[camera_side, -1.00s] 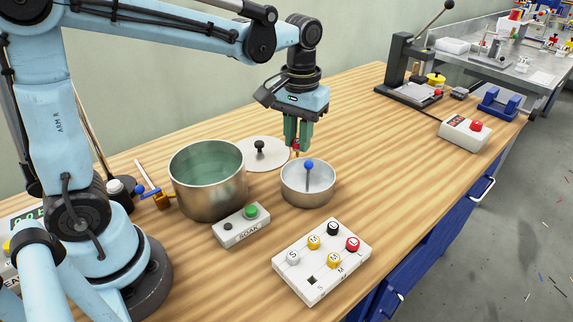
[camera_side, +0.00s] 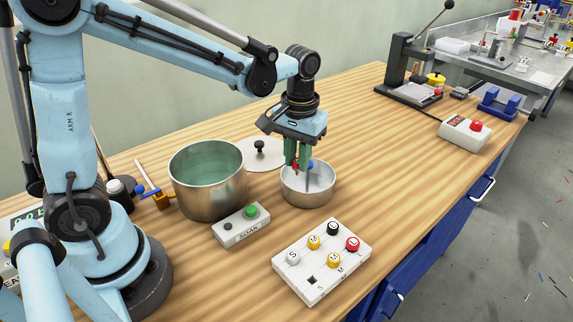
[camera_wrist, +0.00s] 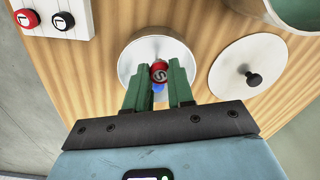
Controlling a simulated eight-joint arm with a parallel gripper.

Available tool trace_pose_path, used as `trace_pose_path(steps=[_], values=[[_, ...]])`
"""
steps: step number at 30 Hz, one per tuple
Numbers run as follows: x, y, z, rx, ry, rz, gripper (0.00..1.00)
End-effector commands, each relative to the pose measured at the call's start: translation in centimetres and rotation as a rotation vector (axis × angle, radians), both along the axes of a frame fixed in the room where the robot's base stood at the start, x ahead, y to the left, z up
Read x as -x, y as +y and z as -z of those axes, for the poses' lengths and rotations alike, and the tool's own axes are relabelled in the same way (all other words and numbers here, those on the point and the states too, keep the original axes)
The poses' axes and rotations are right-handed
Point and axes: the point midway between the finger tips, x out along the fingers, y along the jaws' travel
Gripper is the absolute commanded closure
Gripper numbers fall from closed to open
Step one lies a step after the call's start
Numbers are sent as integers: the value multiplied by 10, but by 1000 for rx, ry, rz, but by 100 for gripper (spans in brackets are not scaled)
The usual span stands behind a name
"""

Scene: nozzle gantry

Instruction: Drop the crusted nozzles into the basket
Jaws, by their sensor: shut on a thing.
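My gripper (camera_side: 298,163) is shut on a red nozzle (camera_side: 295,167). In the wrist view the red nozzle (camera_wrist: 159,73), marked S, sits between the green fingers over the round metal basket (camera_wrist: 128,66). In the side view the fingertips are at the far rim of the basket (camera_side: 305,195), which stands on the table. Crust is too small to tell.
A large metal pot (camera_side: 215,200) with greenish liquid stands left of the basket. Its apparent lid (camera_side: 270,160) lies flat behind the basket. A SOAK button box (camera_side: 240,228) is in front of the pot. The table to the right of the basket is clear.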

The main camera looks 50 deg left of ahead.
Motion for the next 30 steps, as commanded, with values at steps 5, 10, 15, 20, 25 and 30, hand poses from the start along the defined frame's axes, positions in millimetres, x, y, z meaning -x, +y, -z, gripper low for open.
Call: trace_pose_path(steps=[5, 10, 15, 20, 25, 30], values=[[0, 0, 0, 0, 0, 0, 53], [0, 0, 0, 0, 0, 0, 48], [0, 0, -1, 0, 0, 0, 48], [0, 0, -11, 0, 0, 0, 48], [0, -1, -37, 0, 0, 0, 48], [0, -1, -66, 0, 0, 1, 48]])
